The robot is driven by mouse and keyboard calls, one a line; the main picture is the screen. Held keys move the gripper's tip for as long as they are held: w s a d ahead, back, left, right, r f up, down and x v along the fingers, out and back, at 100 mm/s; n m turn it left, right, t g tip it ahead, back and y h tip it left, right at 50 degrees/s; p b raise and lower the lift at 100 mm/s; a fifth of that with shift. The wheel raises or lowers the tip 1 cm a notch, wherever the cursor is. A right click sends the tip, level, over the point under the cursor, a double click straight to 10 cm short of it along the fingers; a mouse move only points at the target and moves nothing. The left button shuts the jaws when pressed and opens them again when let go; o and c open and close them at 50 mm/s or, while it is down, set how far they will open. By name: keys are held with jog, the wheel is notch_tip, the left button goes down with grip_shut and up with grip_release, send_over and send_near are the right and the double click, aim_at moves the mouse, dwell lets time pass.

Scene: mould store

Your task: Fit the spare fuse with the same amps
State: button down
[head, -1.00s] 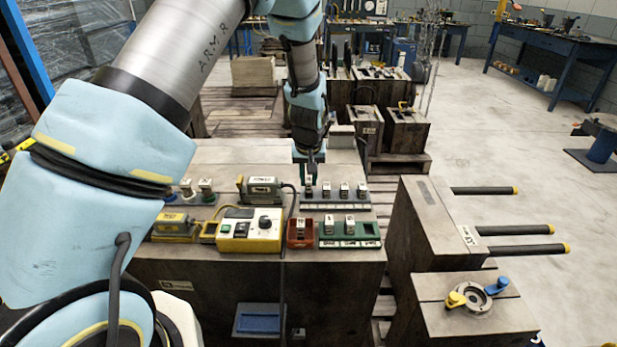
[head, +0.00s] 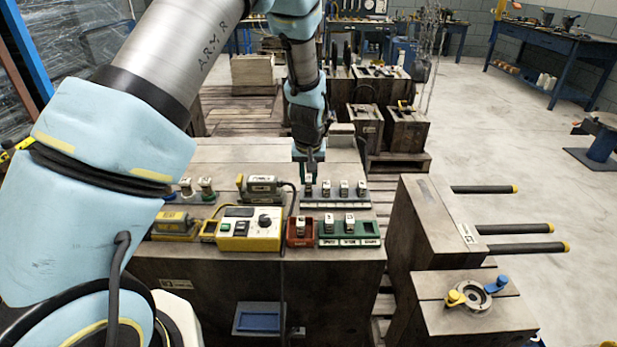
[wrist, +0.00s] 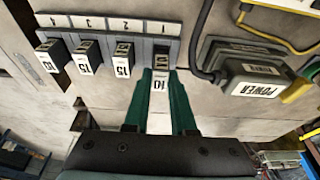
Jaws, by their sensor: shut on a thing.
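My gripper (head: 309,177) is shut on the fuse marked 10 (wrist: 161,91) at position 1 of the grey fuse rack (head: 335,206). In the wrist view the green fingers close on this fuse from both sides, and its far end is at the rack (wrist: 110,24). I cannot tell how deeply it is seated. A red tray (head: 300,242) holds one fuse. A green tray (head: 349,240) holds two fuses, with an empty place at its right; their markings are too small to read.
Left of the rack stand a box marked POWER (wrist: 258,80) with a dark cable and a yellow-white control box (head: 250,230). Another yellow device (head: 174,226) is further left. A wooden block with dark rods (head: 437,220) stands to the right.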

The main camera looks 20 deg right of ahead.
jog(key=shift+f+b, duration=0.6)
jog(key=shift+f, duration=0.3)
dwell(0.5)
jog(key=c, duration=0.7)
grip_release()
jog(key=shift+o, duration=0.2)
jog(key=shift+r+p, duration=2.5)
jog(key=shift+r, duration=1.3)
